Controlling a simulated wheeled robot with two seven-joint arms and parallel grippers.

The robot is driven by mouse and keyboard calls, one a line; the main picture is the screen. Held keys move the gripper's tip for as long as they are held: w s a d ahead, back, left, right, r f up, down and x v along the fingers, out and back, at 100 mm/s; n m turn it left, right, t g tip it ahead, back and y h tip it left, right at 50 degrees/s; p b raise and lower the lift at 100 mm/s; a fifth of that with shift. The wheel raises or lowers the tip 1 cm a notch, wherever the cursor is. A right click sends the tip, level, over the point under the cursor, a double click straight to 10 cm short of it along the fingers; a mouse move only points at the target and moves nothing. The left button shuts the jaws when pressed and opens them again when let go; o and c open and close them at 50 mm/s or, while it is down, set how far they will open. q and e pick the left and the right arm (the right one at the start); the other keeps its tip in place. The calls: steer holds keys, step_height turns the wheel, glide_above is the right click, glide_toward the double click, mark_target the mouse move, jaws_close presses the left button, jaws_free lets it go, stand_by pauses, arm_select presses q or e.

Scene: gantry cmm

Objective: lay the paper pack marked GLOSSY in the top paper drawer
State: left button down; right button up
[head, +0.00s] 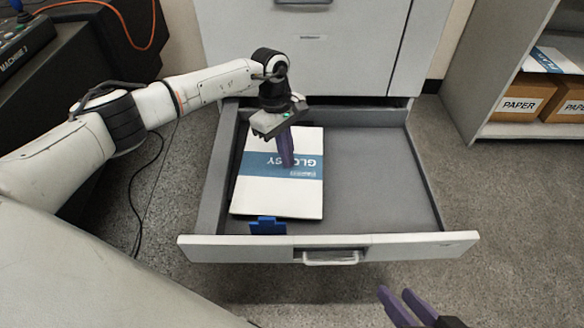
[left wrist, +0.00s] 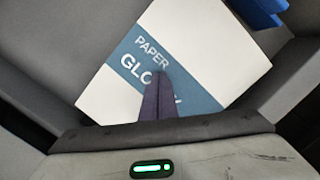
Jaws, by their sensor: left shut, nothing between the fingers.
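The GLOSSY paper pack (head: 265,195), white with a blue band, lies flat in the left part of an open drawer (head: 385,190). In the left wrist view the pack (left wrist: 215,55) shows the words PAPER and GLO, with the rest of the word partly covered by my fingers. My left gripper (head: 288,163) is shut and empty, with its purple fingers pointing down over the pack's band. I cannot tell whether the tips touch it. My right gripper (head: 395,291) is open and empty in front of the drawer, at the bottom of the head view.
A blue tab (head: 267,226) stands by the drawer's front wall, near the pack. The right part of the drawer is bare. The cabinet front (head: 310,60) rises behind. A shelf (head: 530,130) with PAPER boxes (head: 520,103) stands at the right.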

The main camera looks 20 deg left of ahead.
arm_select(q)
steer(key=shift+s+a+f, duration=0.25)
steer(key=shift+a+f, duration=0.2)
steer(key=shift+r+p, duration=0.5)
steer(key=shift+r, duration=0.1)
steer(key=shift+w+d+r, duration=0.1)
steer(key=shift+d+r, duration=0.1)
